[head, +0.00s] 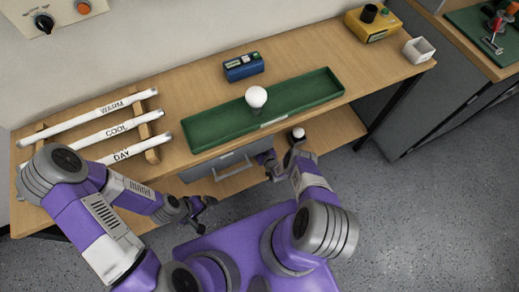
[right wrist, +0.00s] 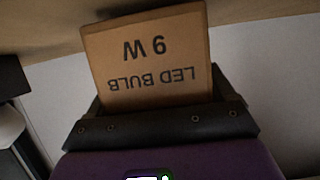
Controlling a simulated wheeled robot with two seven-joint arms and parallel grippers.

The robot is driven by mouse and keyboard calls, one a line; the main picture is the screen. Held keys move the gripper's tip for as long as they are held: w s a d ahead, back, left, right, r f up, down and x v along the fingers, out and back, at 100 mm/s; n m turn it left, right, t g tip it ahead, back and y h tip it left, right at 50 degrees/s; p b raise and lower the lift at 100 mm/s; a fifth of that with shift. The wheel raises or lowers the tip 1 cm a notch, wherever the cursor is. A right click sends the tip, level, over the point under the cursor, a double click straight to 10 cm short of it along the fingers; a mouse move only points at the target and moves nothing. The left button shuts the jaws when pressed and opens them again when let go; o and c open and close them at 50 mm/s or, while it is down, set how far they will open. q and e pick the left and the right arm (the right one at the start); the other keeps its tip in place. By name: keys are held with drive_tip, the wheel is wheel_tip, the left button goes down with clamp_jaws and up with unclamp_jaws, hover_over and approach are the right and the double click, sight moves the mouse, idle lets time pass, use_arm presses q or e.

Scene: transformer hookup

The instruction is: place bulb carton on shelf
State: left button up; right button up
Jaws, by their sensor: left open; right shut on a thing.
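The bulb carton (right wrist: 148,62) is a brown box printed "LED BULB 9 W", upside down in the right wrist view. My right gripper (right wrist: 155,105) is shut on it, with the carton standing out beyond the jaws. In the head view my right gripper (head: 280,160) is at the bench's front edge, by the lower wooden shelf (head: 335,130); I cannot make out the carton there. In the right wrist view a wooden surface (right wrist: 40,40) runs close beyond the carton; contact cannot be told. My left gripper (head: 203,213) is open and empty in front of the drawer.
A white bulb (head: 256,97) stands in the green tray (head: 215,122). Another white bulb (head: 298,132) is low by the shelf, near my right gripper. A grey drawer (head: 225,163) hangs under the bench. Labelled tubes (head: 110,128), a blue box (head: 243,66) and a yellow device (head: 372,24) are on top.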

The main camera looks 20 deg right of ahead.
drive_tip(key=shift+f, duration=0.4)
drive_tip(key=shift+r, duration=0.15)
drive_tip(key=o, duration=0.9)
drive_tip(key=shift+s, duration=0.1)
drive_tip(key=p+v, duration=0.6)
drive_tip(key=v, duration=0.5)
drive_tip(key=shift+s+r, duration=0.25)
drive_tip(key=shift+s, duration=0.1)
